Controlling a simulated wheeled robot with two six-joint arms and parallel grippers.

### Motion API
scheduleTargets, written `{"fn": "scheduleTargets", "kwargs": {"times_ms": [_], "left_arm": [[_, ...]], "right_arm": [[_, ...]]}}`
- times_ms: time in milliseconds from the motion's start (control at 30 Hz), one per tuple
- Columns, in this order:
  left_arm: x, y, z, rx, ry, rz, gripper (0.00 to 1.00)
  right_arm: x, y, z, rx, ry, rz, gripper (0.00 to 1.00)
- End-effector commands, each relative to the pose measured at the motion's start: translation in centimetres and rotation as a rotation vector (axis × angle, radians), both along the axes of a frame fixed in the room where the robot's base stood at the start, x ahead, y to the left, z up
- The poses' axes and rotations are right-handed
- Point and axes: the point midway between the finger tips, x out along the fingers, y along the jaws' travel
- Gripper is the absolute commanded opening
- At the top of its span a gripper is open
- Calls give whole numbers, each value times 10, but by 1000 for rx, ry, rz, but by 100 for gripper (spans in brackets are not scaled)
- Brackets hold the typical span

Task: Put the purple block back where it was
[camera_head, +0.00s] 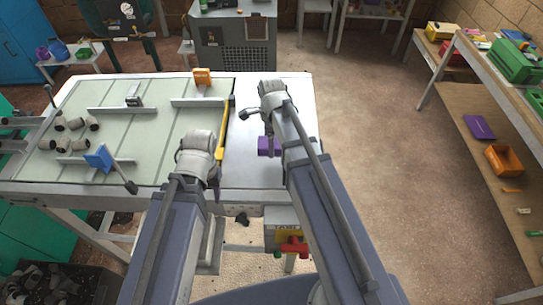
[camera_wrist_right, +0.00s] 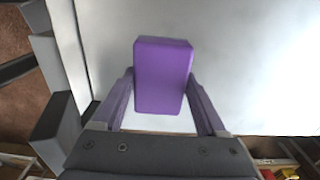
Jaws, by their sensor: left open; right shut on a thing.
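The purple block (camera_head: 268,146) shows beside my right forearm, over the white strip at the right side of the table. In the right wrist view the purple block (camera_wrist_right: 163,76) is between the two fingers of my right gripper (camera_wrist_right: 165,105), which is shut on it. White surface lies behind the block; I cannot tell whether the block touches it. In the head view my right arm partly hides that gripper. My left gripper (camera_head: 214,178) is open near the table's front edge, mostly hidden by its own wrist.
A yellow bar (camera_head: 222,128) lies close to my left wrist. Shelves (camera_head: 480,60) stand at the right. The white strip (camera_head: 238,165) has free room.

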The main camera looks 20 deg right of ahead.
Motion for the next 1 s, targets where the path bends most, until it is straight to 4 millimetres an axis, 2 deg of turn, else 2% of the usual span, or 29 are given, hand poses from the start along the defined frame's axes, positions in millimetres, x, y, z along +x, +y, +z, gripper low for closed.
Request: {"fn": "scheduleTargets", "kwargs": {"times_ms": [167, 500, 933, 967, 1000], "left_arm": [[0, 0, -3, 0, 0, 0, 50], [0, 0, -39, 0, 0, 1, 50], [0, 0, -42, 0, 0, 1, 50], [0, 0, -41, 0, 0, 1, 50], [0, 0, -40, 0, 0, 1, 50]], "right_arm": [[0, 0, -3, 0, 0, 0, 30], [0, 0, -39, 0, 0, 0, 30], [0, 0, -42, 0, 0, 0, 30], [0, 0, -41, 0, 0, 0, 76], [0, 0, -40, 0, 0, 0, 81]]}}
